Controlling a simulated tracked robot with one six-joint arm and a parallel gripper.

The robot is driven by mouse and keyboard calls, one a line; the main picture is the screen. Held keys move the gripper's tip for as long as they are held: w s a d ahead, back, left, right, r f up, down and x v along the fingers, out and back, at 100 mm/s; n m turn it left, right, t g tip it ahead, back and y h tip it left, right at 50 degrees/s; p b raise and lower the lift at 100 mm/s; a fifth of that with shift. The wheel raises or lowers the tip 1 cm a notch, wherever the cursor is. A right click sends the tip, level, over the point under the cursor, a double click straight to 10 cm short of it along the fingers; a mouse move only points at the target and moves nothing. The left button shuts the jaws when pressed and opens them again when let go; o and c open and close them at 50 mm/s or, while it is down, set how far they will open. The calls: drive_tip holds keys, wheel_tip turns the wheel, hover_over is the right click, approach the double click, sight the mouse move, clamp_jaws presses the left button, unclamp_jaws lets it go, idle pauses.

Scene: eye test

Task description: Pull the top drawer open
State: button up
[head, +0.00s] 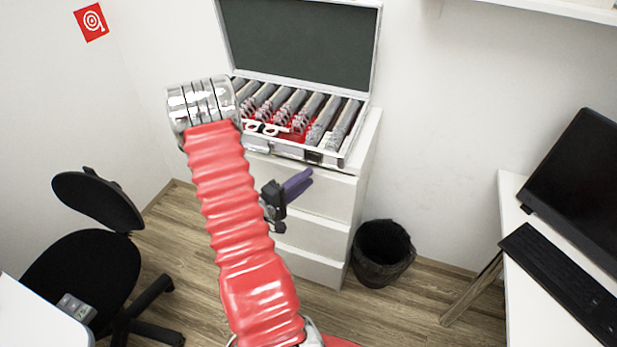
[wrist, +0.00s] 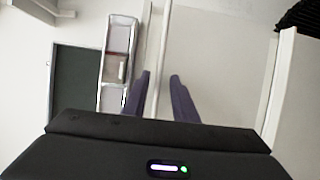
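The white drawer cabinet (head: 345,232) stands against the back wall. Its top drawer (head: 325,197) is at the upper front, and my arm hides the cabinet's left part. The top drawer looks shut. My gripper (head: 309,177) has purple fingers and is in front of the top drawer in the head view. In the wrist view my gripper (wrist: 160,82) is open, its two fingers apart. A pale strip (wrist: 160,50), which looks like the drawer's upper edge, runs between the fingers in the picture. I cannot tell whether they touch it. The pale front (wrist: 220,70) lies right of it.
An open case (head: 350,160) with several tools in it stands on the cabinet. A black bin (head: 382,255) is right of the cabinet. A black chair (head: 75,265) is at the left. Floor is free between.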

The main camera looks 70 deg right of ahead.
drive_tip(key=shift+x, duration=0.9)
drive_tip(key=shift+c, duration=0.5)
clamp_jaws()
drive_tip(key=shift+f, duration=0.1)
